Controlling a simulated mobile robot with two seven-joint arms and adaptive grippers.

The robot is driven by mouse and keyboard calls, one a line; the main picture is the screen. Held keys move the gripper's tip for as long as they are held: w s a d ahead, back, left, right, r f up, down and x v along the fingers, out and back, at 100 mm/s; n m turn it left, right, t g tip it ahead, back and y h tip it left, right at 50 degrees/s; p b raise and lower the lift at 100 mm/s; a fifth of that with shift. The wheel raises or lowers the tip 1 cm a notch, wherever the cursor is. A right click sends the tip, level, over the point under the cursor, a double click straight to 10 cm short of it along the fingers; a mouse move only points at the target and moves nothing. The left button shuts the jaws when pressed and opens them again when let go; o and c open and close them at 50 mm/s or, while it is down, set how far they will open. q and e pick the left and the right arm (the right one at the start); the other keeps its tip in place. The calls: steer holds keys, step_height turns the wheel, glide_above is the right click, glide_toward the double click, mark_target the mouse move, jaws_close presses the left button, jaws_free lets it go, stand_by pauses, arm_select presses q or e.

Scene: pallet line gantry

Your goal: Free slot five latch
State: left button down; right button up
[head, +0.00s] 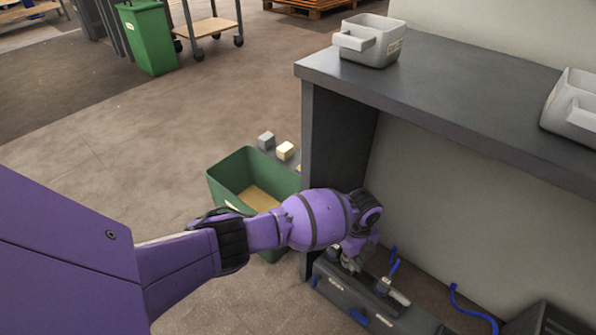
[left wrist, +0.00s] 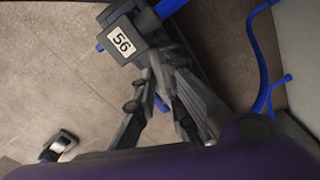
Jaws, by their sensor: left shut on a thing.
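My left gripper (head: 352,262) reaches down to a low dark grey unit (head: 345,290) under the counter, which has blue levers and white labels. In the left wrist view its two fingers (left wrist: 166,72) close in on a grey latch part beside a grey block (left wrist: 124,44). The block's white label seems to read 56. The grip point is partly hidden by the fingers, and the wrist covers it in the head view. A blue lever (head: 394,267) stands up just right of the gripper. I cannot read a slot number five.
A dark grey counter (head: 455,85) overhangs the unit, with its side panel (head: 335,145) close to my left arm. A green bin (head: 240,177) stands left of it. A blue hose (head: 470,313) lies right. Grey bins (head: 370,41) stand on top.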

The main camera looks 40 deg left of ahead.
arm_select(q)
steer(key=m, duration=0.3)
steer(key=shift+r+m, duration=0.1)
steer(key=shift+m, duration=0.3)
steer(key=m, duration=0.3)
steer(key=shift+m, duration=0.3)
steer(key=m, duration=0.2)
steer(key=shift+a+m+b, duration=0.1)
steer(key=shift+m+b, duration=0.2)
steer(key=shift+b, duration=0.1)
steer(key=m, duration=0.3)
steer(key=shift+s+b, duration=0.1)
steer(key=shift+b, duration=0.2)
steer(key=shift+m, duration=0.4)
steer(key=c, duration=1.8)
jaws_free()
